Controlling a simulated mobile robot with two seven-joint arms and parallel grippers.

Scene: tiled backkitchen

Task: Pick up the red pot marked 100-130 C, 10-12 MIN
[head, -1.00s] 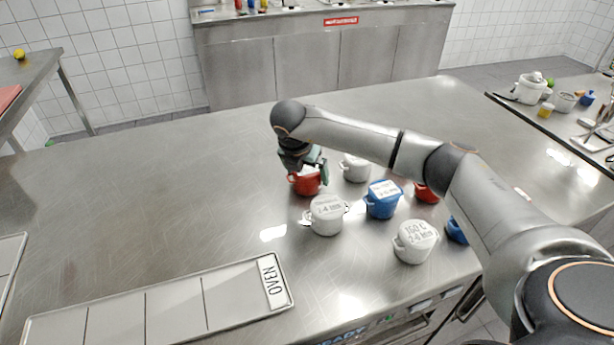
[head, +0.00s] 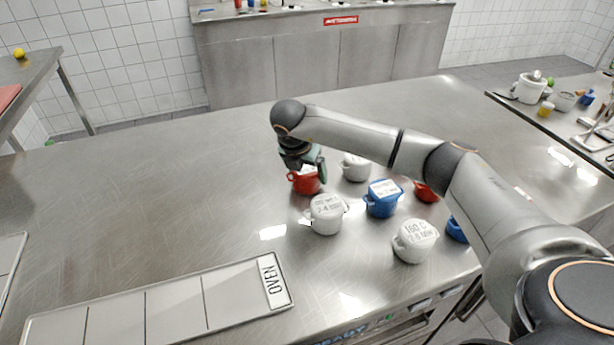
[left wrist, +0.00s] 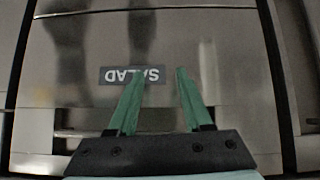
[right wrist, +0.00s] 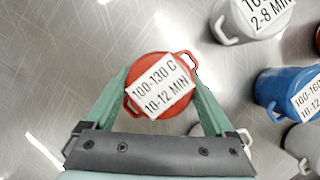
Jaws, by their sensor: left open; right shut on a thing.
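The red pot (head: 306,183) stands at the left end of the pot group on the steel table. In the right wrist view its lid (right wrist: 160,86) carries a label reading 100-130 C, 10-12 MIN. My right gripper (right wrist: 161,88) has its green fingers on both sides of this pot and is shut on it. In the head view the right gripper (head: 312,168) partly covers the pot's top. I cannot tell whether the pot is clear of the table. My left gripper (left wrist: 161,75) is open and empty, above a surface with a SALAD label (left wrist: 132,75).
White pots (head: 326,214) and (head: 415,241), a blue pot (head: 382,198) and another red pot (head: 426,192) stand close by on the right. A tray marked OVEN (head: 215,297) lies at the front left. The table's left and back are clear.

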